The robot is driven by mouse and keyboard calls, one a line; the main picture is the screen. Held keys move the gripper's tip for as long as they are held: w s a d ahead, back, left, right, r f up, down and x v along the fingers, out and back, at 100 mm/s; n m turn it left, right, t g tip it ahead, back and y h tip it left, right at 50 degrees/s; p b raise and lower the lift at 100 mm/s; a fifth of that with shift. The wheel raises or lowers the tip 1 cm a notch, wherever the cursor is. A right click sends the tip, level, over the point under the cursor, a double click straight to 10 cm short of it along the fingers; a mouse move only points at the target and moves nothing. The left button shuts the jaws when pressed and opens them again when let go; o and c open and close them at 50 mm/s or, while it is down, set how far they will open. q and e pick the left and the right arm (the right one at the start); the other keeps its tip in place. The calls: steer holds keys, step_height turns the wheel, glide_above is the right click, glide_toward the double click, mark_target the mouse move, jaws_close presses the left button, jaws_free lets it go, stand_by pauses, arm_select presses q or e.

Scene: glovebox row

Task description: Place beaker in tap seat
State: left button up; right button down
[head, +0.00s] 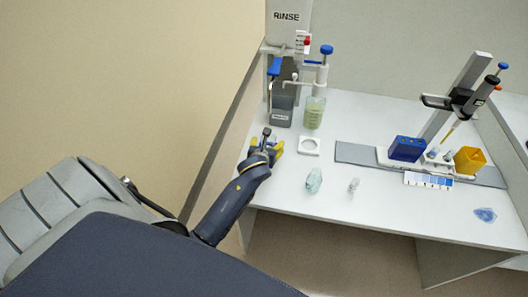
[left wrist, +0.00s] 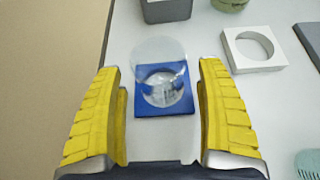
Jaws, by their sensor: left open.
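A clear glass beaker (left wrist: 160,62) stands on a blue square seat (left wrist: 150,109) in the left wrist view. It looks upright; I cannot tell how deep it sits. My left gripper (left wrist: 160,80) is open, with a yellow finger on each side of the beaker and gaps between. In the head view my left gripper (head: 266,146) is at the table's left edge and hides the beaker and blue seat. A white square seat with a round hole (head: 309,146) is empty to the right; it also shows in the left wrist view (left wrist: 254,49). My right gripper is out of view.
Behind the gripper stand a grey box (head: 281,112), a greenish bottle (head: 314,113) and the RINSE unit (head: 288,22). A pipette stand (head: 445,105) with blue and yellow boxes is at right.

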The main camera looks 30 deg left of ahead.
arm_select(q)
steer(key=v, duration=1)
steer(key=shift+a+f, duration=0.1)
steer(key=shift+f, duration=0.05)
